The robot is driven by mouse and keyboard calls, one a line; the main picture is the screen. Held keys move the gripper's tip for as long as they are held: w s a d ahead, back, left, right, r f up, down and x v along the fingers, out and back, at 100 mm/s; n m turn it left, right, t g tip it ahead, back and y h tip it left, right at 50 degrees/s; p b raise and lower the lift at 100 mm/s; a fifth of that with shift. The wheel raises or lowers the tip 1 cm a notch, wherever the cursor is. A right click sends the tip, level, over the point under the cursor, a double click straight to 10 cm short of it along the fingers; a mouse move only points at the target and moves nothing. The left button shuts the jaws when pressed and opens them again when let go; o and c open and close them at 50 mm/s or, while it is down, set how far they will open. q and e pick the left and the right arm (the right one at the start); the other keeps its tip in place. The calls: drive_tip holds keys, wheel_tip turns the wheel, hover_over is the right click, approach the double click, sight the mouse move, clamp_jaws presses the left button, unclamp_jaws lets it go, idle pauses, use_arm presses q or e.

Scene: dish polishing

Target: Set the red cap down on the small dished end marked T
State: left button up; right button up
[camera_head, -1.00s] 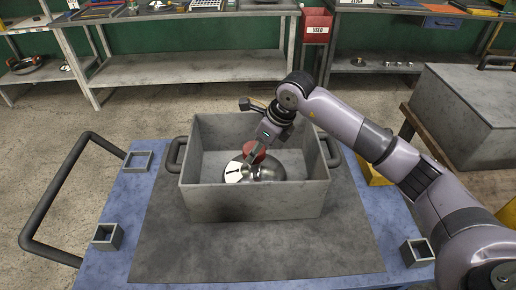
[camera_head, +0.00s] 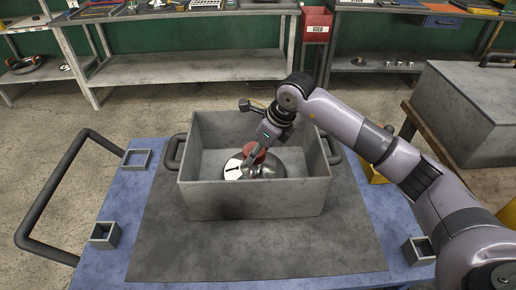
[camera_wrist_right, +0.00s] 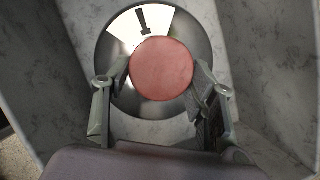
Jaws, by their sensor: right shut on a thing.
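The red cap (camera_wrist_right: 161,69) is a round disc between the two fingers of my right gripper (camera_wrist_right: 160,78), which is shut on it. In the head view the cap (camera_head: 256,150) is partly hidden by the gripper. The shiny metal dished end (camera_head: 282,166) lies inside the grey box, under the cap. In the wrist view the dished end (camera_wrist_right: 192,25) has a pale wedge with a dark mark like a T, above the cap. The cap covers its middle; I cannot tell whether they touch. My left gripper is not in view.
The grey box (camera_head: 250,200) has high walls around the gripper and stands on a dark mat (camera_head: 190,250) on a blue cart top (camera_head: 125,215). Small square holders (camera_head: 104,236) sit near the cart's edges. A large grey case (camera_head: 475,110) stands at the right.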

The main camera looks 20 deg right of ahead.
drive_tip(key=shift+f+b, duration=0.7)
drive_tip(key=shift+f, duration=0.2)
drive_tip(key=o, duration=1)
drive_tip(key=shift+r, duration=0.15)
drive_tip(key=v, duration=1.2)
